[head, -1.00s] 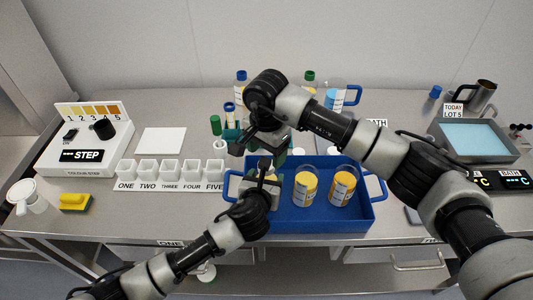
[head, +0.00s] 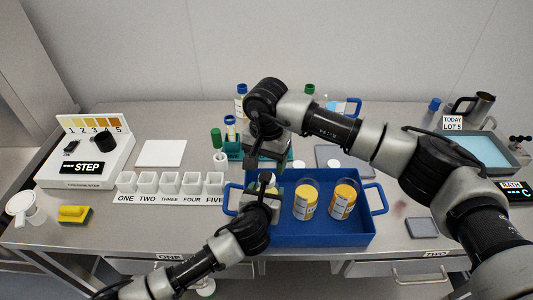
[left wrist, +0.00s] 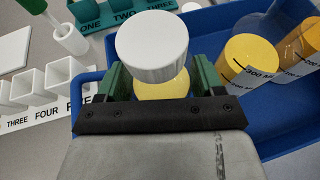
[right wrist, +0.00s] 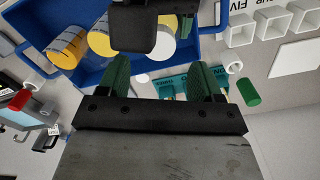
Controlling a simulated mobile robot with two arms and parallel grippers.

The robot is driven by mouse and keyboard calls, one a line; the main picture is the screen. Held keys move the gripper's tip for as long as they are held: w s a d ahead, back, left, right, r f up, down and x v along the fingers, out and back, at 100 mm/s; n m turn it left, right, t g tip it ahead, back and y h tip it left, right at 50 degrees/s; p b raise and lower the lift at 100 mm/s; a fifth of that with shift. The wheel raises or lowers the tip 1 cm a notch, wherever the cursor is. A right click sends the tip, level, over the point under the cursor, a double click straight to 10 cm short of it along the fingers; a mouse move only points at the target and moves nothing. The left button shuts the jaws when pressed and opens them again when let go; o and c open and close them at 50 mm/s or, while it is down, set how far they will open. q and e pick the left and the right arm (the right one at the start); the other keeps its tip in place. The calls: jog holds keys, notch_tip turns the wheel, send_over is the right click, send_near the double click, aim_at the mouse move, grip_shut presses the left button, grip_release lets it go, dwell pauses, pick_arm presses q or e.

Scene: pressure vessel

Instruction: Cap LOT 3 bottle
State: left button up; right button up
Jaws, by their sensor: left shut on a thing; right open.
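My left gripper (head: 264,187) is shut on a bottle of yellow liquid (left wrist: 160,84) at the left end of the blue tray (head: 320,238). A white cap (left wrist: 152,46) sits over this bottle's top in the left wrist view; whether it is fastened cannot be told. The bottle's label is hidden. My right gripper (head: 267,160) is open above and behind it, its fingers empty. In the right wrist view the white cap (right wrist: 161,46) shows beyond the fingers, partly behind my left gripper. Two more yellow bottles, a middle one (head: 305,203) and a right one (head: 343,203), stand uncapped in the tray.
A teal rack (head: 232,151) stands behind left, near a row of white cups (head: 170,183). A "TODAY LOT 5" sign (head: 452,122) stands at right. The tray's right end is free.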

notch_tip(320, 180, down, 6)
jog(key=shift+r, duration=0.1)
dwell(0.4)
jog(key=c, duration=0.9)
jog(key=o, duration=1)
jog(key=shift+r, duration=0.1)
jog(key=shift+r, duration=2.15)
jog(key=shift+c, duration=0.5)
